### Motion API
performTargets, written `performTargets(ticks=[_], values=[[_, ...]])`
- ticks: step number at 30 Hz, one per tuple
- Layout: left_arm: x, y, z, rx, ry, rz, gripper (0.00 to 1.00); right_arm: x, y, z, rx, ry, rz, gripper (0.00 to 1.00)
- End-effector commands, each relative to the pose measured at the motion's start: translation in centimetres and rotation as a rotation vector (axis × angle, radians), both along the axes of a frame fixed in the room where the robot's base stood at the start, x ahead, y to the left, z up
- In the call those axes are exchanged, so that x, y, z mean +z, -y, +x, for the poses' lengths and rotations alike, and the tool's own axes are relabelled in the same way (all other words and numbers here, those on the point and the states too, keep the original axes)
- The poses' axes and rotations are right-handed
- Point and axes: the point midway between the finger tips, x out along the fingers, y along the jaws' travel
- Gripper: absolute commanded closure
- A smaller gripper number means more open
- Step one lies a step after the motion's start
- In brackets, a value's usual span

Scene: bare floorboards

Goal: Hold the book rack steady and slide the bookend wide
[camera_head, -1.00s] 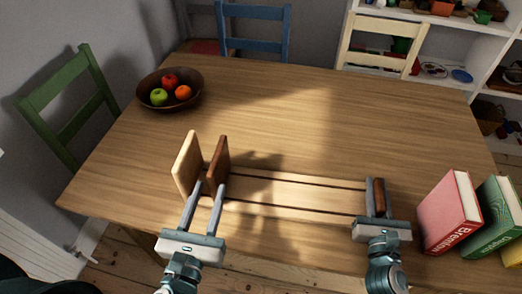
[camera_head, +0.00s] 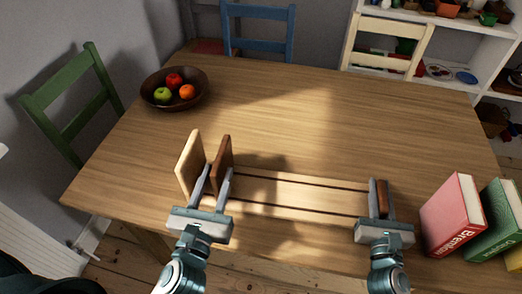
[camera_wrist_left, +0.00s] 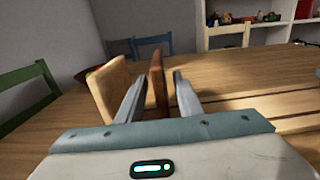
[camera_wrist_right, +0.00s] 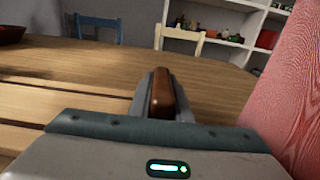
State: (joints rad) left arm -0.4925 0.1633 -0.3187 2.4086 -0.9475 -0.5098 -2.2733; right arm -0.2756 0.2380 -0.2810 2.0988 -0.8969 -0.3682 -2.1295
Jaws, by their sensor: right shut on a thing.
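The book rack (camera_head: 290,189) is a long slatted wooden base lying along the near side of the table. A pale upright end (camera_head: 189,164) stands at its left, with the dark brown bookend (camera_head: 222,163) close beside it, upright. My left gripper (camera_head: 216,172) is open, with one finger on each side of the bookend; in the left wrist view the bookend (camera_wrist_left: 158,84) stands between the fingers with gaps. My right gripper (camera_head: 379,188) is shut on the brown end piece (camera_head: 382,199) at the rack's right end, also seen in the right wrist view (camera_wrist_right: 162,95).
A red book (camera_head: 452,215) and a green book (camera_head: 493,222) stand right of the rack, close to my right gripper. A fruit bowl (camera_head: 149,100) is at the back left. The table's middle (camera_head: 330,125) is clear.

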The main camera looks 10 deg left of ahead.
Motion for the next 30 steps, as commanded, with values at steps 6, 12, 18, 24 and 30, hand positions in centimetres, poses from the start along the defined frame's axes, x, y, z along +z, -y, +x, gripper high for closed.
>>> performTargets(ticks=[6,12,18,24,30], values=[[0.1,-0.1,3.3,0.000,0.003,0.000,0.67,0.0,0.0,0.0,0.000,0.000,0.000,1.00],[0.0,-0.3,5.8,0.000,0.001,0.000,0.67,0.0,0.0,0.0,0.000,0.000,0.000,1.00],[0.0,-0.3,7.1,-0.001,0.000,0.000,0.67,0.0,0.0,0.0,0.000,0.000,0.000,1.00],[0.0,-0.4,7.3,-0.001,-0.001,0.001,0.67,0.0,0.0,0.0,0.000,0.000,0.000,1.00],[0.0,-0.4,7.3,-0.001,-0.001,0.000,0.77,0.0,0.0,0.0,0.000,0.000,0.000,1.00]])
